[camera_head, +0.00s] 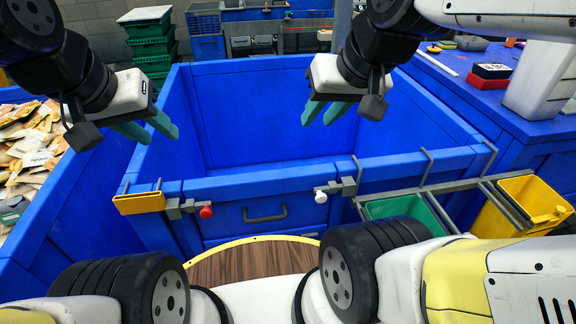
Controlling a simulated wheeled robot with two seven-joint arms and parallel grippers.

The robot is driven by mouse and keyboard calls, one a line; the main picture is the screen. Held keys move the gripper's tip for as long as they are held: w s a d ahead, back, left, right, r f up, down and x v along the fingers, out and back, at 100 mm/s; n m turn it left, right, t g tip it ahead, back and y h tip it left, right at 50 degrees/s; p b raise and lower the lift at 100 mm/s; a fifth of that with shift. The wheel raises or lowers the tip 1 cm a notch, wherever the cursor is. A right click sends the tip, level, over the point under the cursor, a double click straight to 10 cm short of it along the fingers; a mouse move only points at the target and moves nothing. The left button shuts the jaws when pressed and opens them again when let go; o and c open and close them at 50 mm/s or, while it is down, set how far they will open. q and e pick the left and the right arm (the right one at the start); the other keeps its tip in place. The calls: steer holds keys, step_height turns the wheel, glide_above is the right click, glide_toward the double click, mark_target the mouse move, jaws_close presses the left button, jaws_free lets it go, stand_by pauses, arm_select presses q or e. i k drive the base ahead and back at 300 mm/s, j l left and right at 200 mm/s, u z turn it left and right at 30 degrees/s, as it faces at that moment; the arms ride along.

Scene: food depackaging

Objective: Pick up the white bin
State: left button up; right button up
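A white bin (542,82) stands on the blue worktop at the right edge of the head view. Its upper part is hidden behind my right arm, and its right side is cut off by the picture edge. My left gripper (149,129) is open and empty, over the left wall of the large blue container. My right gripper (324,113) is open and empty, over the inside of that container. It is well to the left of the white bin, and neither gripper touches the bin.
The large blue container (268,176) in front of me looks empty. Food packets (32,143) fill a blue bin at left. A green bin (408,208) and a yellow bin (522,207) hang in a grey frame at right. A red box (488,82) sits near the white bin.

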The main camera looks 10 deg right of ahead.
mark_target(542, 80)
steer(key=z, duration=2.15)
steer(key=i+l+z, duration=0.1)
steer(key=l+z, duration=0.2)
steer(key=i+l+z, duration=0.15)
steer(key=l+z, duration=0.15)
steer(key=i+l+z, duration=0.15)
steer(key=l+z, duration=0.15)
steer(key=i+l+z, duration=0.45)
steer(key=i, duration=0.3)
steer(key=i+u, duration=0.45)
steer(key=i+l+u, duration=0.15)
steer(key=i+u, duration=0.3)
steer(key=k, duration=0.1)
